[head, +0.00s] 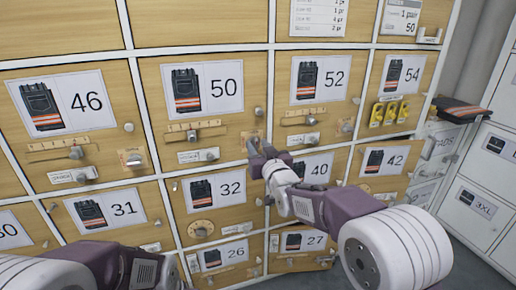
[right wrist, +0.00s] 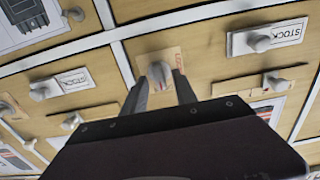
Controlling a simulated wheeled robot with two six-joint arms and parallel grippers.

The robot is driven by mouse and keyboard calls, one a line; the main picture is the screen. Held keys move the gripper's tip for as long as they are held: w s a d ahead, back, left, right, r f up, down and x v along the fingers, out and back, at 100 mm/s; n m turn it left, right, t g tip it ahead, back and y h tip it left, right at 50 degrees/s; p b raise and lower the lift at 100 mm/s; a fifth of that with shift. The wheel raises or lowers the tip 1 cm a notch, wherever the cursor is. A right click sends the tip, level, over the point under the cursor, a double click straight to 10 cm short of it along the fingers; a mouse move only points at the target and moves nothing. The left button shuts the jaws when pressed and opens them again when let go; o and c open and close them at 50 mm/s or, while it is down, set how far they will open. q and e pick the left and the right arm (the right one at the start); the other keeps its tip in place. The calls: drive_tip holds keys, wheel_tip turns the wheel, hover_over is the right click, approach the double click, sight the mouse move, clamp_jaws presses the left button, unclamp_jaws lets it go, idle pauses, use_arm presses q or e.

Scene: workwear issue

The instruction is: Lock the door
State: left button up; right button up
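The door numbered 50 (head: 150,92) is a pale wooden compartment front in the middle of the cabinet, and it looks closed. A tan plate with a small grey knob sits at its lower right corner; in the right wrist view this knob (right wrist: 158,73) stands between my fingertips. My right gripper (head: 256,143) reaches the plate from the lower right, its two dark fingers apart, one on each side of the knob. I cannot tell if they touch it. The gripper body hides part of the doors below. My left arm shows at the lower left; its fingers are out of view.
Neighbouring doors 46 (head: 20,80), 52 (head: 290,70) and 32 (head: 185,215) carry protruding knobs, slides and label holders. A dark folded garment (head: 460,109) lies on the right. White cabinets (head: 485,195) stand at the far right.

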clamp_jaws()
drive_tip(key=n, duration=0.7)
drive_tip(key=shift+a+f+n, duration=0.1)
drive_tip(key=shift+n, duration=0.3)
drive_tip(key=n, duration=0.5)
drive_tip(key=shift+s+a, duration=0.1)
drive_tip(key=shift+f+n, duration=0.15)
drive_tip(key=shift+n, duration=2.35)
